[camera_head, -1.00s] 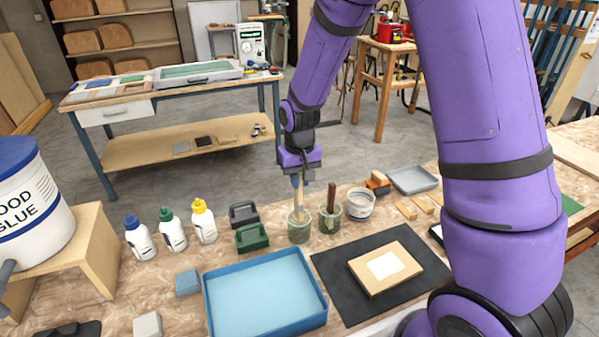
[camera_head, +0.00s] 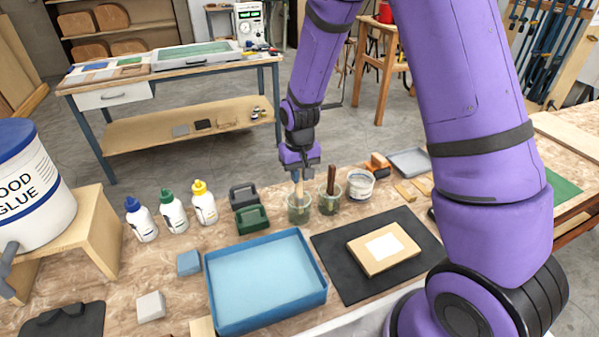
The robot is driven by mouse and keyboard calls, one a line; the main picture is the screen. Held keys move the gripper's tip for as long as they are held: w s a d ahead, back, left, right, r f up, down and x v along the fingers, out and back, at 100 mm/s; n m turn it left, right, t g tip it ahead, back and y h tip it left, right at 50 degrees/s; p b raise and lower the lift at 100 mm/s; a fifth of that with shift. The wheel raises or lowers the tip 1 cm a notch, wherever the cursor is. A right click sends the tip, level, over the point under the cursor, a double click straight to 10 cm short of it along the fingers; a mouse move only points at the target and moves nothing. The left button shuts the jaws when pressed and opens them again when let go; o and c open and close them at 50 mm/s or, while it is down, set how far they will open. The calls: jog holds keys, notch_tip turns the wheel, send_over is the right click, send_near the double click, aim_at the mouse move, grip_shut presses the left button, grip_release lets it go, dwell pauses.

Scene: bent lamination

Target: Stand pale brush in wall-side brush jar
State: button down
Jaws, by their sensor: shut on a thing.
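My gripper (camera_head: 298,174) points down over the left glass jar (camera_head: 299,214). It is shut on the pale brush (camera_head: 299,188), whose upper part is between the fingers. The brush is nearly upright and its lower end is inside the left jar's mouth. Whether it touches the bottom cannot be told. A second glass jar (camera_head: 329,206) stands just to the right with a dark brown brush (camera_head: 331,180) upright in it. The gripper hides the very top of the pale brush.
A whitish tub (camera_head: 360,187) stands right of the jars. Green (camera_head: 251,219) and dark (camera_head: 243,195) handled blocks stand left. In front are a blue tray (camera_head: 318,296) and a black mat (camera_head: 338,262) with a box (camera_head: 383,248). Glue bottles (camera_head: 174,214) stand farther left.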

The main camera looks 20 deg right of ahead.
jog(key=c, duration=1)
grip_release()
jog(key=shift+r, duration=0.15)
notch_tip(320, 180, up, 11)
jog(key=shift+f, duration=0.2)
